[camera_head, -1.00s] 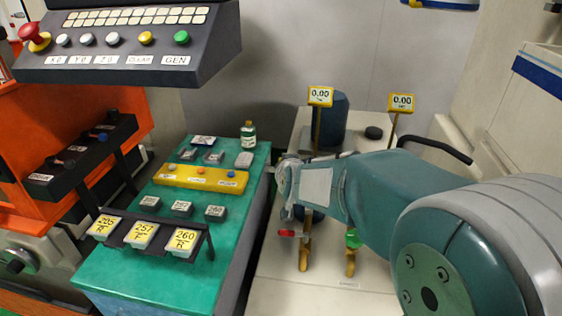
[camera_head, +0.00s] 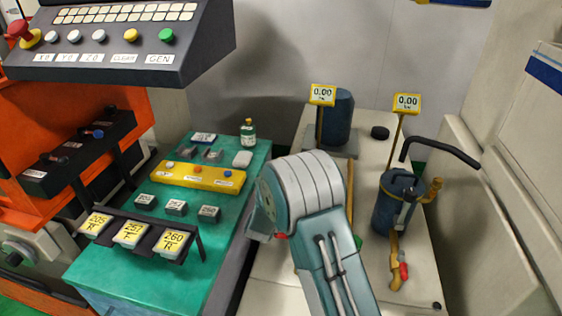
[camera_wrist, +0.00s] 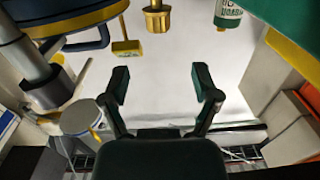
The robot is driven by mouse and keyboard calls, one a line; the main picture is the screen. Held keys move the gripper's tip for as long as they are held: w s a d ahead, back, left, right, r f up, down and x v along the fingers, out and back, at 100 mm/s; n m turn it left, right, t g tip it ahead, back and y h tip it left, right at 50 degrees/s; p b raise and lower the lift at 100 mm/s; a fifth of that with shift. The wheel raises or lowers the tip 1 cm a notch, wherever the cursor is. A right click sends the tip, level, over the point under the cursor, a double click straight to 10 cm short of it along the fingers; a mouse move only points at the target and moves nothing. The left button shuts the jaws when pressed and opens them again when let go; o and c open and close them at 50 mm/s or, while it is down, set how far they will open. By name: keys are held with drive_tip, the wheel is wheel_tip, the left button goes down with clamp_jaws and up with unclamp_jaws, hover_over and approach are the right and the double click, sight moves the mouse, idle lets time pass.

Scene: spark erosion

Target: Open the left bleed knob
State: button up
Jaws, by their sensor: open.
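Two small red knobs show in the head view. The left one (camera_head: 281,236) is mostly hidden behind my arm, with only a sliver of red showing. The right one (camera_head: 404,271) is in full view on a brass pipe below a dark blue canister (camera_head: 396,203). A bit of green (camera_head: 358,243) shows just right of my arm. My gripper (camera_wrist: 163,84) is open and empty in the wrist view, with pale surface between its fingers. The head view hides it behind my arm, so its distance to the left knob cannot be told.
Yellow gauges reading 0.00 (camera_head: 322,95) (camera_head: 407,103) stand on posts on the pale bench (camera_head: 275,285). A second blue canister (camera_head: 336,118) is behind. A black curved handle (camera_head: 440,147) rises at right. A green cabinet (camera_head: 195,260) stands left.

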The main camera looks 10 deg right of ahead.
drive_tip(key=shift+h, duration=0.4)
drive_tip(key=x, duration=0.7)
drive_tip(key=f+x, duration=0.1)
drive_tip(key=x, duration=0.2)
drive_tip(key=shift+w, duration=0.4)
drive_tip(key=shift+r, duration=0.1)
clamp_jaws()
